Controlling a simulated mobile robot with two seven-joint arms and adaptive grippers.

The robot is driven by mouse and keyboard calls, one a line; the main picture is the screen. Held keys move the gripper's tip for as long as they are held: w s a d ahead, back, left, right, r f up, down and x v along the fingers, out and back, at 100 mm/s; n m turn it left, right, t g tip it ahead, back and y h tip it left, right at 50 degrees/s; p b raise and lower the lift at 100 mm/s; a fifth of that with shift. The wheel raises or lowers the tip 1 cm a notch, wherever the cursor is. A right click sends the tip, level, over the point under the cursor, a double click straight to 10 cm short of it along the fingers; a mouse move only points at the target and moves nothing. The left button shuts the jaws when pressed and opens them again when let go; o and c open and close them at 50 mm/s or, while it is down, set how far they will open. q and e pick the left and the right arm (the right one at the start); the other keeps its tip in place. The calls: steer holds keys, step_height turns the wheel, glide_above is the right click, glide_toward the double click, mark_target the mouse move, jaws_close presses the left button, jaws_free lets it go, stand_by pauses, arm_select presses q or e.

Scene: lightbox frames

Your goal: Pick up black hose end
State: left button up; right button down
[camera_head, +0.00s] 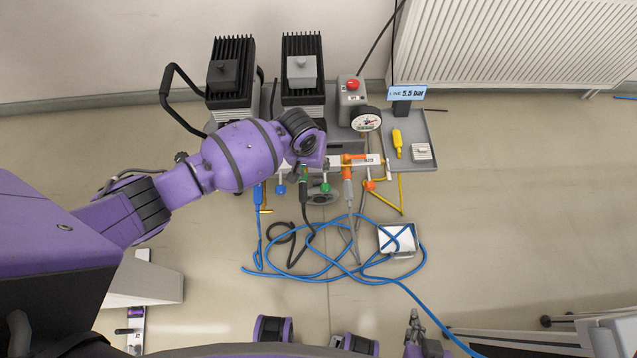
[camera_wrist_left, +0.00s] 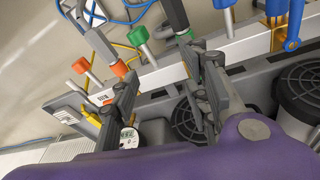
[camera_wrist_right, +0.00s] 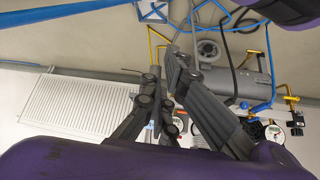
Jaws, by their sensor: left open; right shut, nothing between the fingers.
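The black hose end (camera_head: 304,191) hangs at the green coupling (camera_head: 304,173) on the front of the white manifold bar (camera_head: 372,161), in the head view. Its hose runs down to a loop on the floor. In the left wrist view the dark hose end (camera_wrist_left: 175,14) points at the bar, with a green ring by its tip. My left gripper (camera_wrist_left: 162,65) is open, over the bar and close to the hose end, with nothing between its fingers. My arm hides it in the head view. My right gripper (camera_wrist_right: 164,72) is shut and empty, away from the bar; it shows at the bottom of the head view (camera_head: 414,322).
A grey hose end (camera_head: 347,190) at an orange coupling and a blue hose end (camera_head: 258,196) flank the black one. Blue hose (camera_head: 330,273) is tangled on the floor beside a white-lined box (camera_head: 411,254). Two finned black units (camera_head: 231,78) stand behind.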

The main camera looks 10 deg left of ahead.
mark_target(303, 192)
arm_select(q)
steer(key=s, duration=0.1)
steer(key=s+a+f+n+g, duration=0.1)
steer(key=s+f+n+g, duration=0.1)
steer(key=shift+s+a+f+y, duration=0.1)
steer(key=shift+s+a+y, duration=0.1)
steer(key=shift+a+y, duration=0.2)
steer(key=shift+s+a+n, duration=0.15)
steer(key=shift+s+n, duration=0.15)
steer(key=shift+s+f, duration=0.15)
steer(key=shift+f, duration=0.15)
steer(key=f+b, duration=0.1)
steer(key=f, duration=0.5)
steer(key=shift+s+a+f+b, duration=0.1)
steer(key=shift+s+f+b, duration=0.15)
steer(key=shift+b, duration=0.15)
steer(key=shift+w+f, duration=0.1)
steer(key=shift+f, duration=0.1)
steer(key=shift+c, duration=0.4)
steer(key=c, duration=0.8)
jaws_close()
arm_select(e)
steer(key=shift+s+f, duration=0.2)
steer(key=shift+f, duration=0.5)
